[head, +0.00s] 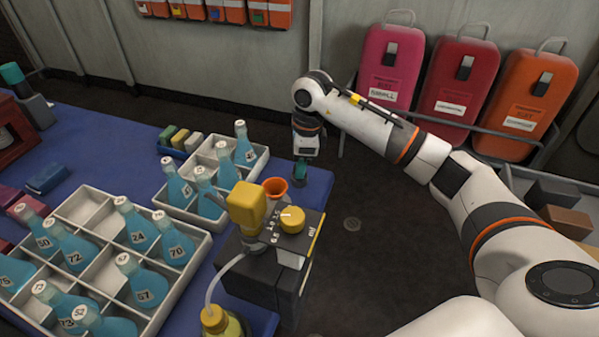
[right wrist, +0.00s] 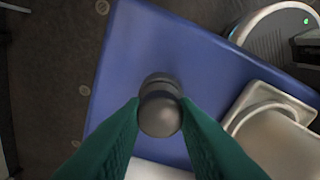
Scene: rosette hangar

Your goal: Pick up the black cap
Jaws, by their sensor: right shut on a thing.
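The black cap (right wrist: 160,108) shows in the right wrist view as a dark grey, rounded piece with a narrower part behind it. It sits between the green fingertips of my right gripper (right wrist: 160,116), which is shut on it. In the head view my right gripper (head: 301,171) points down near the right edge of the blue table (head: 318,185), beyond the orange funnel. The cap cannot be made out there. My left gripper is not in view.
A yellow-topped device (head: 292,220) with an orange funnel (head: 275,187) stands close in front of the right gripper. White crates (head: 150,318) with numbered blue bottles fill the table to the left. Coloured cases (head: 462,90) stand along the back wall.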

